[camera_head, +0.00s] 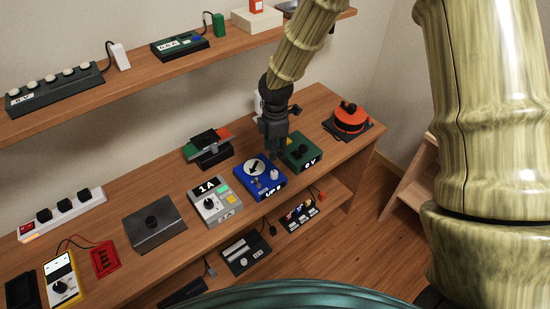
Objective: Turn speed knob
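No knob carries a readable "speed" label, so I cannot tell which one is the speed knob. My gripper (277,150) points down over the table, close above the back edges of the blue box and the green box. Its fingers are small and dark, and I cannot tell how far apart they are. The green box (312,161) has a black knob (301,150) just right of the fingers. The blue box (259,190) has a white dial (254,167) and a pale knob (273,174). A dark grey panel (143,229) to the left carries a black knob (151,221).
A grey box marked 1A (210,207) stands left of the blue box. A red-and-black round device (349,120) is at the right end. A power strip (62,215) and yellow meter (64,280) are at left. An upper shelf (140,90) runs behind; a lower shelf holds more devices.

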